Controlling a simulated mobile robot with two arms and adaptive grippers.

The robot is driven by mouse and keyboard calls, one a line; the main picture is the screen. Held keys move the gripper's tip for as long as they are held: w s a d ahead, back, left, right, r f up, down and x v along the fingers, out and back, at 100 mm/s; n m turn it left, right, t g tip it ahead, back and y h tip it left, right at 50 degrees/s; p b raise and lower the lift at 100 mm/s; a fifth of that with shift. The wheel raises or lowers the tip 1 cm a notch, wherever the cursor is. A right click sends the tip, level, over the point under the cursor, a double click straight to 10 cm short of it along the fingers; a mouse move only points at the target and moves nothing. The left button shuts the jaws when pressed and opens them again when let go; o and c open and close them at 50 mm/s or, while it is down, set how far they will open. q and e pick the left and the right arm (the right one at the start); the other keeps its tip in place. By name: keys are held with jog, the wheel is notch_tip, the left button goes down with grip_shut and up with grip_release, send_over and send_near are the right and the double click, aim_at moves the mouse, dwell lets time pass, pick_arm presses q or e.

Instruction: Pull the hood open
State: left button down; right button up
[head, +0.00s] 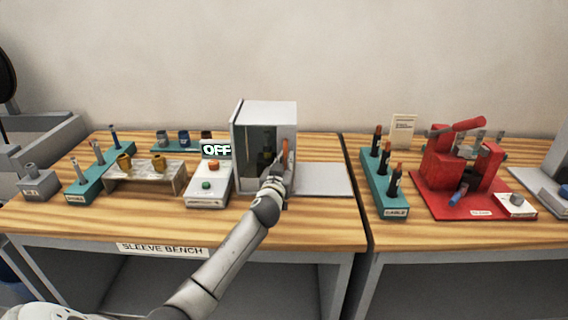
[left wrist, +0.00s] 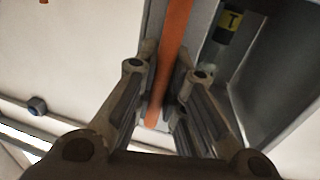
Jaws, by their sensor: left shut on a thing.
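The hood (head: 263,112) is a grey box with a dark see-through front, standing on the sleeve bench. An upright orange handle (head: 285,150) is at its right front edge. My left gripper (head: 276,172) is at this handle. In the left wrist view the orange handle (left wrist: 174,40) runs between the two fingers of my left gripper (left wrist: 166,75), which is shut on it. My arm and hand hide the hood's lower right front. My right gripper is not in view.
A control box (head: 207,190) with an "OFF" display stands left of the hood. A bare light plate (head: 322,180) lies to its right. Teal racks and a holder with brass sleeves (head: 145,177) are further left. A red press (head: 465,170) stands on the right bench.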

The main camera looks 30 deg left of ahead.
pick_arm(q)
jog(key=w+d+b, duration=0.4)
jog(key=d+b, duration=0.1)
jog(key=d, duration=0.3)
jog(key=w+d+b, duration=0.5)
jog(key=d+b, duration=0.1)
jog(key=d, duration=0.1)
jog(key=shift+w+d, duration=0.3)
jog(key=shift+d, duration=0.1)
jog(key=c, duration=1.8)
grip_release()
jog(key=shift+o, duration=0.2)
jog(key=v, duration=1.2)
jog(key=shift+s+f, duration=0.1)
jog(key=shift+f, duration=0.05)
